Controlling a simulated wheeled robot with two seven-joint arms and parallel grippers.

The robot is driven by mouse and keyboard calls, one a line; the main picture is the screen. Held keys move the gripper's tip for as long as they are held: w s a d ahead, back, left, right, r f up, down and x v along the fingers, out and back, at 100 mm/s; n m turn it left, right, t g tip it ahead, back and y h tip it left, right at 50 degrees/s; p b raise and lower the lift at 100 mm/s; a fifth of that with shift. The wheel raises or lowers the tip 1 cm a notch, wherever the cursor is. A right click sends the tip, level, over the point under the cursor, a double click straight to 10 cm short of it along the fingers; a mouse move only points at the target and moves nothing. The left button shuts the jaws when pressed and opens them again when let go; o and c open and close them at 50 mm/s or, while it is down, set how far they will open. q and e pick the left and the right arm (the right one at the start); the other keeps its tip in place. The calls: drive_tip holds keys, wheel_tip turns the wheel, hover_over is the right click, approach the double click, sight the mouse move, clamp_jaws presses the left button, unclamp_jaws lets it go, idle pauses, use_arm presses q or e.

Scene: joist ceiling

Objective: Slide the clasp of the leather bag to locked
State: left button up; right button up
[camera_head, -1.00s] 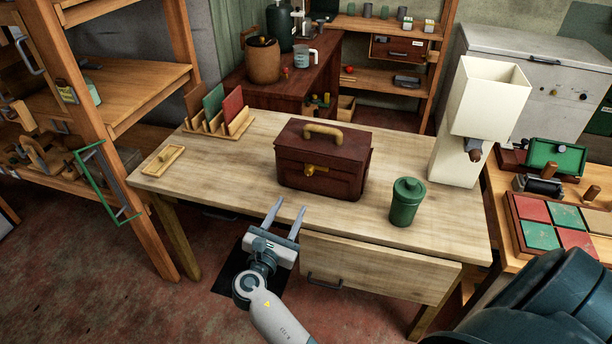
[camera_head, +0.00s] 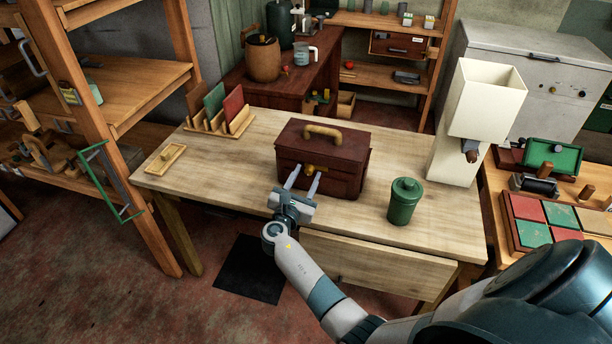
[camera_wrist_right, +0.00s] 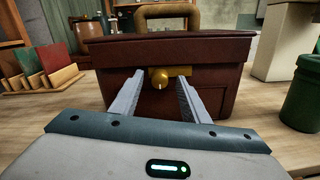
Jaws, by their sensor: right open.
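The dark red-brown leather bag (camera_head: 345,160) stands upright on the wooden table, its tan handle on top. Its brass clasp (camera_head: 310,169) is on the front face; in the right wrist view the clasp (camera_wrist_right: 160,78) shows as a round knob on a short bar reaching to the right. My right gripper (camera_head: 304,174) is open in front of the bag. In the right wrist view its fingers (camera_wrist_right: 158,84) point at the bag, one on each side of the knob, with nothing held. I cannot tell whether the fingertips touch the bag. My left gripper is not in view.
A green lidded canister (camera_head: 404,201) stands right of the bag, and a cream dispenser (camera_head: 458,150) is behind it. A rack of coloured boards (camera_head: 219,111) and a small wooden tray (camera_head: 165,158) are on the left. The table (camera_head: 240,170) is bare between tray and bag.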

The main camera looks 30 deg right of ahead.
sight(323, 170)
clamp_jaws()
drive_tip(key=shift+s+d+p, duration=0.9)
drive_tip(key=shift+s+d, duration=0.3)
drive_tip(key=shift+s, duration=0.25)
drive_tip(key=shift+s+d, duration=0.1)
drive_tip(key=shift+s, duration=0.05)
unclamp_jaws()
